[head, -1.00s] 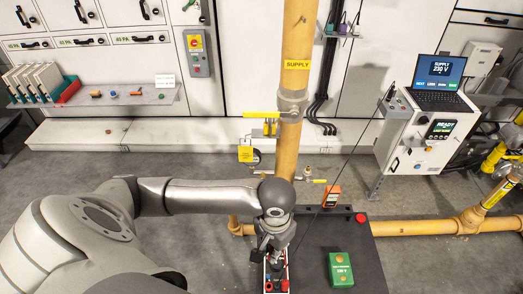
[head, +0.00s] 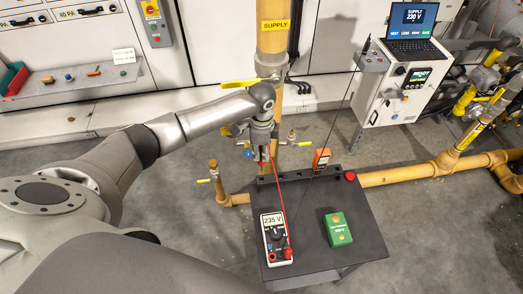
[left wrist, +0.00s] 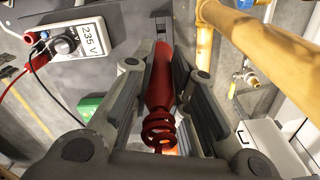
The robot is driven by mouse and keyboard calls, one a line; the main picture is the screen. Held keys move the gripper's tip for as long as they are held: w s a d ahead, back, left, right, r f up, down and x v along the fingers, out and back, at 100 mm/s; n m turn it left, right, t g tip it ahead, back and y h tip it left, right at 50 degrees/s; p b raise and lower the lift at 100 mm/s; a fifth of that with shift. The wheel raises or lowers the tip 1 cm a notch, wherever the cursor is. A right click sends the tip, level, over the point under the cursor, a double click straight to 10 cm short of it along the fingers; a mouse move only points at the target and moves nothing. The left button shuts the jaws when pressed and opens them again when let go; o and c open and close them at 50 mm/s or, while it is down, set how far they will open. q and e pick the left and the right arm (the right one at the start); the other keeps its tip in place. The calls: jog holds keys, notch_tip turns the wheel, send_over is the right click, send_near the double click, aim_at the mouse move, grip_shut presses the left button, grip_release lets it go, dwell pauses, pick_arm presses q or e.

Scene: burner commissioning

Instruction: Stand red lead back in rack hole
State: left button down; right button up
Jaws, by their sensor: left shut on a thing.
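My left gripper (head: 263,162) is shut on the red lead's probe (left wrist: 161,88), which lies between its fingers in the left wrist view. The probe has a red body and ringed collars at one end. In the head view the gripper is at the back left of the dark cart, and little of the probe (head: 264,154) shows. A red wire runs from there to the multimeter (head: 274,229), which reads 235 V. The dark rack (head: 296,175) runs along the cart's back edge. Its hole for the lead cannot be made out. My right gripper is not in view.
A green box (head: 338,229) lies on the cart top (head: 310,210). An orange device (head: 321,159) stands at the back edge, and a red button (head: 350,176) is at the back right corner. Yellow pipes (head: 405,176) and a supply pipe (head: 272,45) stand behind.

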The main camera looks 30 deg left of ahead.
aim_at(262, 162)
pick_arm(q)
jog(key=shift+w, duration=0.1)
jog(key=shift+r+p, duration=0.15)
jog(key=shift+p, duration=0.3)
jog(key=shift+f+b, duration=1.35)
jog(key=shift+f, duration=1.4)
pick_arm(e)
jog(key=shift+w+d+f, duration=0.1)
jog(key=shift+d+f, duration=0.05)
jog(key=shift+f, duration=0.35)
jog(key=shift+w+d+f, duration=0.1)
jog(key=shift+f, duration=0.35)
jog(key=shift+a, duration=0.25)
pick_arm(q)
jog(key=shift+f, duration=0.25)
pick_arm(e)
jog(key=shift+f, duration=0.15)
pick_arm(q)
jog(key=shift+f+b, duration=0.95)
jog(key=shift+f, duration=0.3)
jog(key=shift+f+b, duration=0.85)
jog(key=shift+f, duration=0.55)
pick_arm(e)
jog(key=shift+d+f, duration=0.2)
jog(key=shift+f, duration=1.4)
